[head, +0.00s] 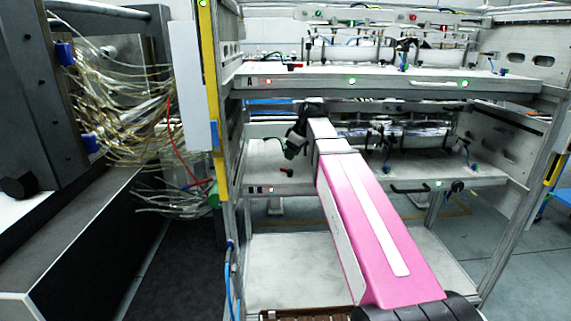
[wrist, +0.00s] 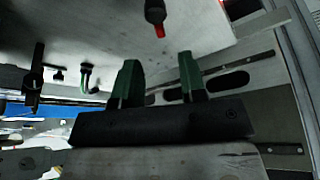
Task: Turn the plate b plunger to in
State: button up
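The plate b (head: 345,180) is the lower shelf plate of the rack. A small black plunger with a red end (head: 286,172) stands at its left end in the head view. In the wrist view the plunger (wrist: 156,16) shows at the top edge, partly cut off, with its red tip toward the fingers. My gripper (head: 292,150) is just above the plunger in the head view. In the wrist view my gripper (wrist: 160,82) has its two green-tipped fingers apart with nothing between them. The plunger is beyond the fingertips, apart from them.
The upper plate (head: 380,84) overhangs my arm closely. A yellow-edged post (head: 213,90) and hanging cables (head: 130,110) are at the left. A black handle (head: 410,188) and a black knob (head: 457,186) sit on the lower plate's front edge.

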aim_at(287, 172)
jog(key=shift+w+a, duration=0.1)
jog(key=shift+w, duration=0.05)
jog(key=shift+x, duration=3.65)
jog(key=shift+r, duration=0.1)
grip_shut()
